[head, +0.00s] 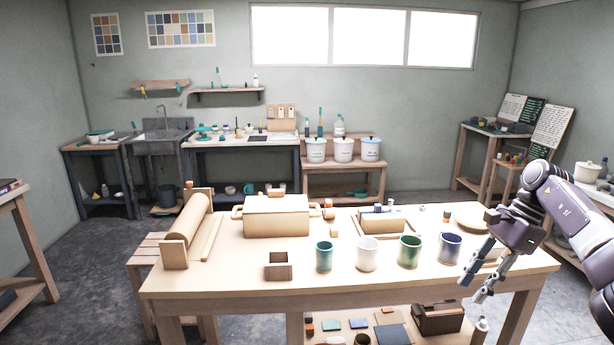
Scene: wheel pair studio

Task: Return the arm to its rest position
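My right arm comes in from the right edge. Its gripper (473,287) hangs pointing down at the table's front right corner, with its fingers apart and nothing seen between them. It is to the right of a dark blue cup (449,248) and apart from it. My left arm and gripper are not in view.
A wooden work table (222,272) carries a green cup (324,256), a white cup (367,254), another green cup (409,251), a lidded wooden box (276,217), a small open box (278,268) and a roller (197,215). A shallow bowl (470,217) sits near the gripper.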

